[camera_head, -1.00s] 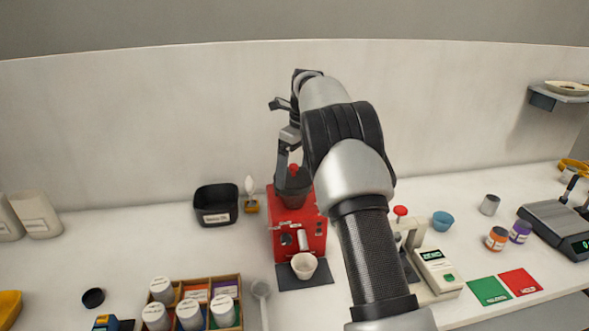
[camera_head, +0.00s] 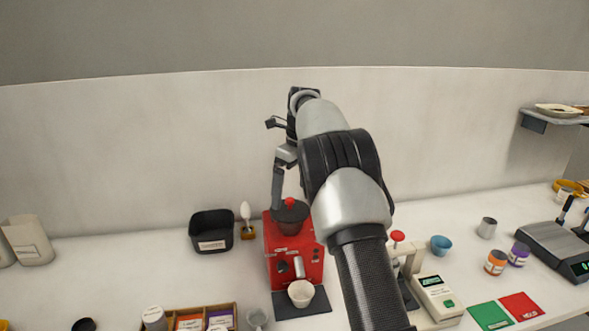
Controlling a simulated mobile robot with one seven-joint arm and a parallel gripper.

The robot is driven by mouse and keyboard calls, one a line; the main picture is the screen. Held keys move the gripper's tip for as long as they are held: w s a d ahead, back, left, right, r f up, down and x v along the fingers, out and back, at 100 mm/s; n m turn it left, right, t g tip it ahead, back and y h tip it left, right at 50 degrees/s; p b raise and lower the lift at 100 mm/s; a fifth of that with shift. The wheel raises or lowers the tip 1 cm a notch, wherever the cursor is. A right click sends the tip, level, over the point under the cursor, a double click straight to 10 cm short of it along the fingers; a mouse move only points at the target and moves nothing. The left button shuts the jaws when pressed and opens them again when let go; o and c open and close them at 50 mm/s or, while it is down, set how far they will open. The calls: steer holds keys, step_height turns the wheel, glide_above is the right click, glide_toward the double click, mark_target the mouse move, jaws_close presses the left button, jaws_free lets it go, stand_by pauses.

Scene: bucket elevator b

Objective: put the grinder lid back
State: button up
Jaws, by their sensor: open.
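The red grinder (camera_head: 292,256) stands upright on the counter near the wall. Its dark lid (camera_head: 298,214), with a red knob (camera_head: 290,203) on top, is at the grinder's top and looks about level. I cannot tell whether it is fully seated. My gripper (camera_head: 279,196) hangs down from the arm just left of the knob, with its fingertips close to the lid. It is open; one finger shows clearly and the other is hard to make out. I cannot tell whether it touches the lid.
A white cup (camera_head: 301,293) stands on a dark mat (camera_head: 318,303) before the grinder. A black bin (camera_head: 211,231) and a spoon in a holder (camera_head: 246,221) stand to the left. A press-like device with a red knob (camera_head: 398,236) is at the right, partly behind my arm.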

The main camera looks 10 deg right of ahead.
mark_target(296, 211)
steer(key=s+d+r+n+t, duration=0.1)
steer(key=s+r+n, duration=0.15)
steer(key=r, duration=0.55)
steer(key=s+d+r+n, duration=0.15)
steer(key=s+r, duration=0.25)
steer(key=r, duration=0.5)
steer(key=s+a+r+n+t, duration=0.1)
steer(key=s+r+n, duration=0.2)
steer(key=s+n, duration=0.7)
steer(key=s+f+n, duration=0.4)
steer(key=s, duration=0.4)
steer(key=s+a+f+n+t, duration=0.1)
steer(key=s+f+n, duration=0.3)
steer(key=s, duration=0.5)
steer(key=s+a+f+n+t+h, duration=0.1)
steer(key=s+f+n, duration=0.3)
steer(key=s, duration=0.5)
steer(key=shift+n, duration=0.5)
